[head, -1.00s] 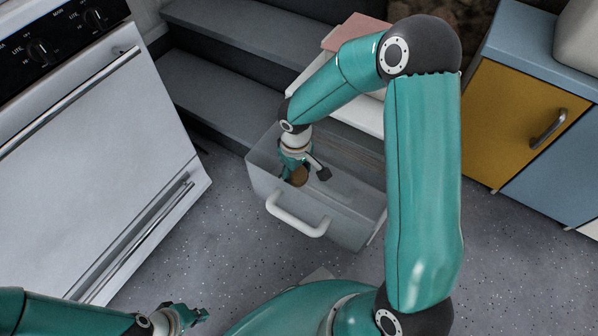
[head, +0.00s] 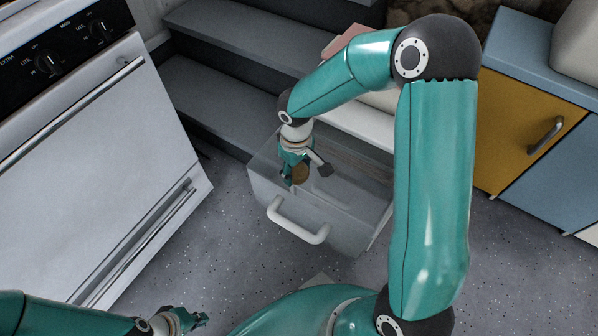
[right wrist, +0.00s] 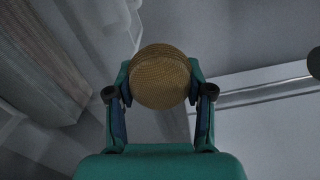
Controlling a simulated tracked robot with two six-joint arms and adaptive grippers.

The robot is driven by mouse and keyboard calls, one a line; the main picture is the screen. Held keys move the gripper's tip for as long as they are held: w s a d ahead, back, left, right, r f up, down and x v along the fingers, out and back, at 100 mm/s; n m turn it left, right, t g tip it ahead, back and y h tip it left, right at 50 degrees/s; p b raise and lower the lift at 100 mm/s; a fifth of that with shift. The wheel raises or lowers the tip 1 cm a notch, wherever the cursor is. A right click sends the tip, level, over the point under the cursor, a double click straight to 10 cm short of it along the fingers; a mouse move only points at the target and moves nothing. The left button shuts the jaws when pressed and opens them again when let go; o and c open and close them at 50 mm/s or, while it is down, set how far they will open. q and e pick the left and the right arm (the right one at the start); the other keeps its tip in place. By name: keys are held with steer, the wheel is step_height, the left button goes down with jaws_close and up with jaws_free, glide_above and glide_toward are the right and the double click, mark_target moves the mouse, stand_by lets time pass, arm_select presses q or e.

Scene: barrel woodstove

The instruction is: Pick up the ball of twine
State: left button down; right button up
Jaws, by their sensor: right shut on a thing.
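The ball of twine (right wrist: 161,77) is round, brown and woven-looking. In the right wrist view it sits between the two fingers of my right gripper (right wrist: 160,88), which is shut on it. In the head view the ball (head: 300,174) shows small at the fingertips of the right gripper (head: 305,173), over the open grey drawer (head: 340,222). How far it is above the drawer floor is hard to tell. My left gripper (head: 192,319) is at the bottom left edge, far from the ball; its finger gap is not clear.
The drawer has a white handle (head: 298,222) on its front, and its walls surround the right gripper. A white stove (head: 110,150) stands at the left, dark steps (head: 235,75) behind, and a yellow cabinet door (head: 522,125) at the right. The speckled floor is clear in front.

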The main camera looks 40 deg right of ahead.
step_height(320, 180, up, 15)
steer(key=p, duration=0.4)
